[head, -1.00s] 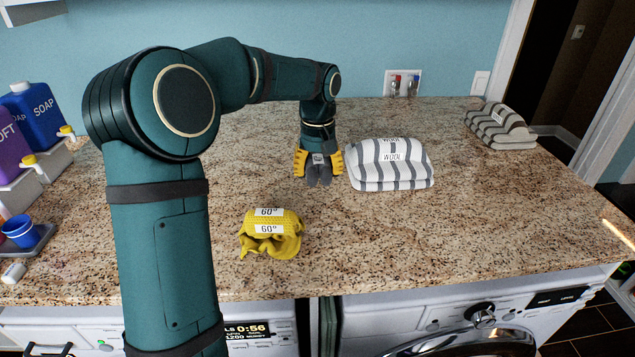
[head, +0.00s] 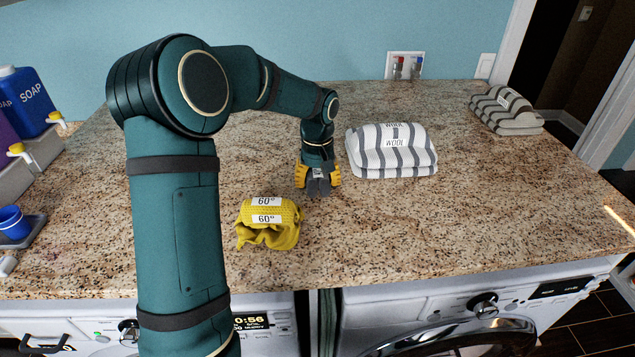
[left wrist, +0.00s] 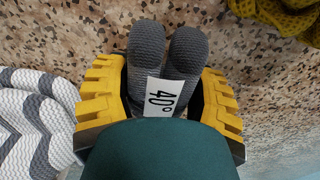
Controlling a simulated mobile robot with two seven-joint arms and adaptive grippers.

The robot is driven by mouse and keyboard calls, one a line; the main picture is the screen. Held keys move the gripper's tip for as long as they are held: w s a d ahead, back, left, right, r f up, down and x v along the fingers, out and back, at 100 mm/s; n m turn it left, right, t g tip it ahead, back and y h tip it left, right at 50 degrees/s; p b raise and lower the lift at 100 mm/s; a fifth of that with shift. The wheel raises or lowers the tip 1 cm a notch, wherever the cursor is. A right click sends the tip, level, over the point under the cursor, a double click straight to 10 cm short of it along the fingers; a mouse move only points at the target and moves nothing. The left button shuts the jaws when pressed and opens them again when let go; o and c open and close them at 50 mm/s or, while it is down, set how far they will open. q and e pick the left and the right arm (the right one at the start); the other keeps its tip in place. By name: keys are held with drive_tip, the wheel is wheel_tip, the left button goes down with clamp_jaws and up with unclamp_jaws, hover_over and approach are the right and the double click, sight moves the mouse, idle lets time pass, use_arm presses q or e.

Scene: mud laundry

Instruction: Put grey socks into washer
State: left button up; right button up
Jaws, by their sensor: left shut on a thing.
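The grey socks (head: 318,186) are a bundled pair with a white tag reading 40° in the left wrist view (left wrist: 165,55). My left gripper (head: 318,178) has yellow fingers and is shut on them, one finger on each side. It holds them over the middle of the granite counter; I cannot tell how far above it. The washers stand under the counter: a left one (head: 75,318) with a lit display, partly hidden by my arm, and a right one (head: 420,322) with a round door at the bottom edge. My right gripper is not in view.
A yellow cloth (head: 268,228) tagged 60° lies left of the gripper. A striped bundle tagged WOOL (head: 392,155) lies to its right. Another striped bundle (head: 505,112) lies far right. Soap containers (head: 28,100) and a blue cup (head: 12,222) stand left. The counter's front right is clear.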

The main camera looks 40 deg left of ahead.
use_arm(q)
drive_tip(key=shift+f, duration=0.3)
drive_tip(key=shift+f, duration=0.1)
drive_tip(key=o, duration=1.2)
